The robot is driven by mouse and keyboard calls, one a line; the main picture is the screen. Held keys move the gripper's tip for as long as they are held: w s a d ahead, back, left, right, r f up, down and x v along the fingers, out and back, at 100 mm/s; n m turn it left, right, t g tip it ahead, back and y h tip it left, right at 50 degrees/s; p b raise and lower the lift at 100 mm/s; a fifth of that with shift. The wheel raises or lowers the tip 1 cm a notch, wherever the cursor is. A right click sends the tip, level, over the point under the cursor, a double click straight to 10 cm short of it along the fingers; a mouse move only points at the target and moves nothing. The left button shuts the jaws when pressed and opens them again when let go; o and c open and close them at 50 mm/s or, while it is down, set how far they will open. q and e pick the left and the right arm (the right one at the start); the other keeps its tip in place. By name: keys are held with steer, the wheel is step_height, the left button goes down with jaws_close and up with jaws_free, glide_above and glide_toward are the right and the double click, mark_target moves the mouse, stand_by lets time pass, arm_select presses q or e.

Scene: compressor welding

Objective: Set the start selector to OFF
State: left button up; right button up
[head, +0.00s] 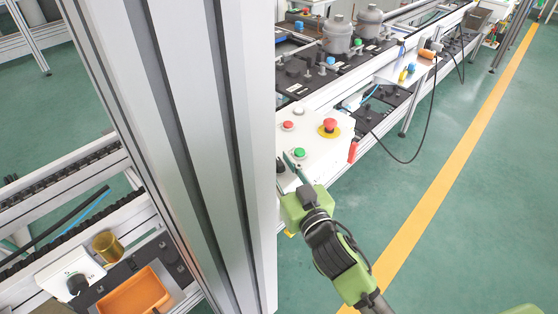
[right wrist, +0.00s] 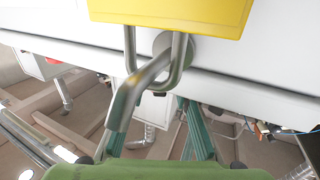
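My right gripper (head: 290,163) is beside a white control box (head: 322,152) in the head view. The box's top carries a red mushroom button on a yellow ring (head: 329,126), a green button (head: 299,153) and a small red button (head: 287,126). In the right wrist view, the teal fingers of the right gripper (right wrist: 158,138) are apart. A bent metal handle (right wrist: 135,90) on a white face reaches toward them, with a yellow padlock (right wrist: 170,12) and its steel shackle around it. I cannot tell whether this handle is the start selector, and no OFF marking is readable. My left gripper is not in view.
A tall aluminium post (head: 200,130) blocks much of the head view. A white box with a black knob (head: 78,284), an orange tray (head: 135,293) and a brass cup (head: 106,245) are at lower left. A black cable (head: 428,110) hangs beyond the control box. The green floor at right is clear.

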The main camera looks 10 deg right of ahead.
steer(key=shift+w+a, duration=0.1)
steer(key=shift+w, duration=0.1)
jaws_close()
steer(key=shift+r+n+g+y+p, duration=0.2)
steer(key=shift+n+g+y+p, duration=0.3)
steer(key=shift+n+y+p, duration=0.85)
steer(key=n+g+y+p, duration=0.1)
steer(key=y, duration=0.2)
steer(key=shift+d, duration=0.2)
steer(key=n+g+y, duration=0.2)
steer(key=shift+w+f+n+y, duration=0.1)
steer(key=shift+f+n+y, duration=0.05)
steer(key=shift+n+y, duration=0.15)
steer(key=shift+n+g+y+b, duration=0.3)
steer(key=shift+n+g+y, duration=0.95)
steer(key=shift+g+y, duration=0.35)
steer(key=shift+a+g, duration=0.1)
steer(key=shift+g, duration=0.2)
jaws_free()
